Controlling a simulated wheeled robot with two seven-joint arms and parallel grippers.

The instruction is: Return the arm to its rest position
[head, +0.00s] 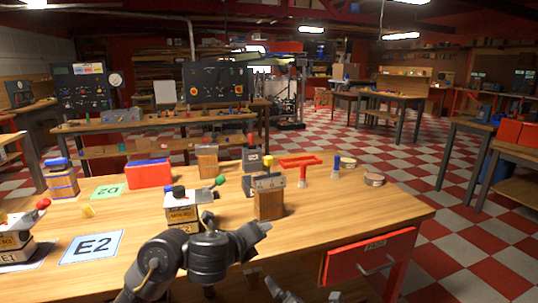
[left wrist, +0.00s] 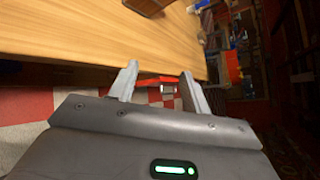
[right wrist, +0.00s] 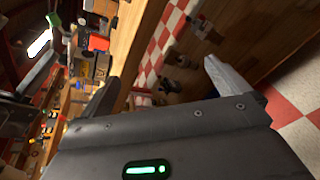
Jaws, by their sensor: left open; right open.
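My left arm comes in from the lower left of the head view and bends over the near part of the wooden table. The end of my left gripper (head: 258,231) points right, in front of a wooden block. In the left wrist view my left gripper (left wrist: 159,72) has its two fingers apart with nothing between them, by the table edge. My right gripper (head: 308,297) shows only as fingertips at the bottom of the head view, in front of the table. In the right wrist view my right gripper (right wrist: 161,72) is open and empty.
The wooden table (head: 345,215) holds a wooden block (head: 269,200), a labelled box (head: 181,209), a red box (head: 149,174), an E2 card (head: 92,247) and a red frame (head: 300,161). A red drawer (head: 369,256) is under its right front. The table's right part is mostly bare.

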